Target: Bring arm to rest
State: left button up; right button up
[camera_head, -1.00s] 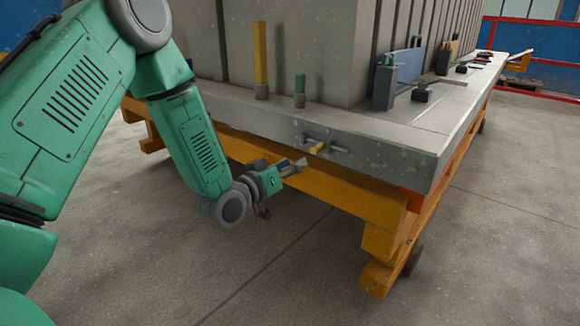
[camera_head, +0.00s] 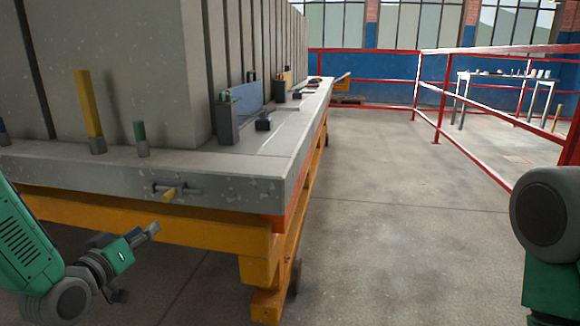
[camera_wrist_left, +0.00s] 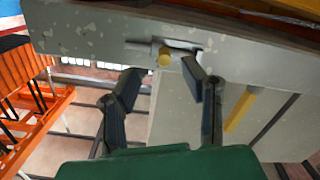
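My left gripper (camera_head: 152,232) is at the lower left of the head view, in front of and a little below the mould table's edge. In the left wrist view its two dark fingers (camera_wrist_left: 162,82) stand apart with nothing between them. Beyond the fingertips is a yellow-ended pin (camera_wrist_left: 165,57) in a recess of the table's side. The same pin (camera_head: 169,194) shows in the head view, apart from the gripper. Part of my right arm (camera_head: 545,235) shows at the right edge; its gripper is out of view.
The grey mould table (camera_head: 240,193) on its orange frame (camera_head: 215,232) fills the left, carrying tall grey panels (camera_head: 110,50), a yellow post (camera_head: 88,105) and a green-topped post (camera_head: 140,138). Red railings (camera_head: 437,108) and a bench (camera_head: 505,78) stand at the back right. The floor between is clear.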

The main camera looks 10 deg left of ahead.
pick_arm(q)
jog(key=s+d+f+m+g, duration=0.1)
jog(key=s+d+f+g, duration=0.25)
jog(key=s+f, duration=0.4)
jog(key=s+d+f+m+g, duration=0.15)
jog(key=s+f+g, duration=0.25)
jog(key=s+f, duration=0.4)
jog(key=s+d+f+m+g, duration=0.1)
jog(key=s+d+f+g, duration=0.3)
jog(key=s+f, duration=0.45)
jog(key=s+f+g+y+p, duration=0.1)
jog(key=s+f+g, duration=0.15)
jog(key=s, duration=0.35)
jog(key=s+f+g+y, duration=0.1)
jog(key=s+g, duration=0.2)
jog(key=s, duration=0.3)
notch_tip(320, 180, up, 12)
jog(key=p, duration=1.2)
jog(key=shift+d+r+h, duration=0.15)
jog(key=shift+d+h, duration=0.15)
jog(key=shift+d, duration=0.05)
